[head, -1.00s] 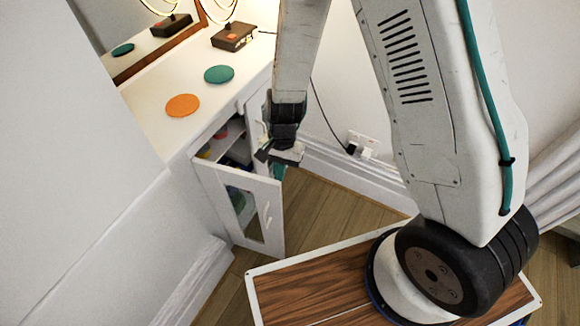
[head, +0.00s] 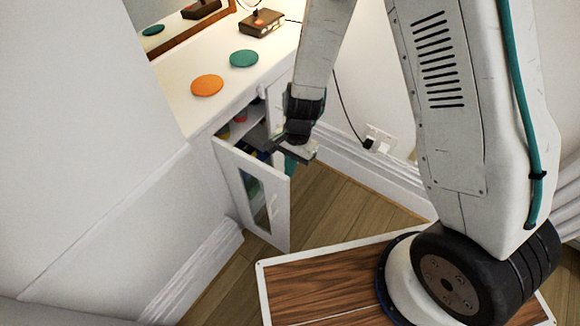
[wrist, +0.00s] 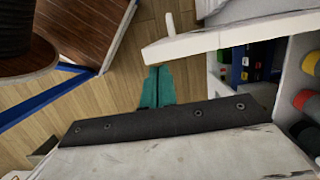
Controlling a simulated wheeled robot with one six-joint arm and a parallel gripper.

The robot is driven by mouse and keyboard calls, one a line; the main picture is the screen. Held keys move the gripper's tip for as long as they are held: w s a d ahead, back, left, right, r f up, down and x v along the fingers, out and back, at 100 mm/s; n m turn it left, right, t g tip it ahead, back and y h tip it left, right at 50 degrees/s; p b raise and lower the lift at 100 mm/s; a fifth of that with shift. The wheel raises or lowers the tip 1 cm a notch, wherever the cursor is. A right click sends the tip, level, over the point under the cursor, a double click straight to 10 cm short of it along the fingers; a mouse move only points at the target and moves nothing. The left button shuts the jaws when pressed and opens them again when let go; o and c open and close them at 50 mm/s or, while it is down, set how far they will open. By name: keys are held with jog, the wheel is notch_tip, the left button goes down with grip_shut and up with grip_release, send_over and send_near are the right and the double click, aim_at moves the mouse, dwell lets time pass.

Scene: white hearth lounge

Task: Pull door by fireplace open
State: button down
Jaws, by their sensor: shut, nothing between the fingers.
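The white cabinet door (head: 238,187) with a glass pane stands ajar, swung out from the low white cabinet by the mirror. Its edge also shows in the wrist view (wrist: 225,40), with a pale handle (wrist: 171,24) standing off it. My gripper (head: 290,164) is just beyond the door's free top corner in the head view. In the wrist view its teal fingers (wrist: 157,86) are together and empty, over the wooden floor, apart from the door and handle. No fireplace is recognisable.
Colourful items (wrist: 240,65) stand inside the cabinet. An orange disc (head: 207,85), a teal disc (head: 244,58) and a dark box (head: 261,22) rest on top. A wall socket (head: 378,140) is at the right. Wooden floor (head: 340,205) lies clear before the door.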

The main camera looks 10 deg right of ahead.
jog(key=w+d+r, duration=0.4)
jog(key=r, duration=0.6)
jog(key=s+d+r+n+t+h, duration=0.1)
jog(key=s+d+r+n, duration=0.3)
jog(key=s+r, duration=0.6)
jog(key=s+d+r+n+t+h, duration=0.1)
jog(key=s+d+r+n+t, duration=0.1)
jog(key=s+d+r+n, duration=0.3)
jog(key=s+d+r, duration=0.4)
jog(key=s+r, duration=0.2)
jog(key=r, duration=0.5)
jog(key=shift+s, duration=0.15)
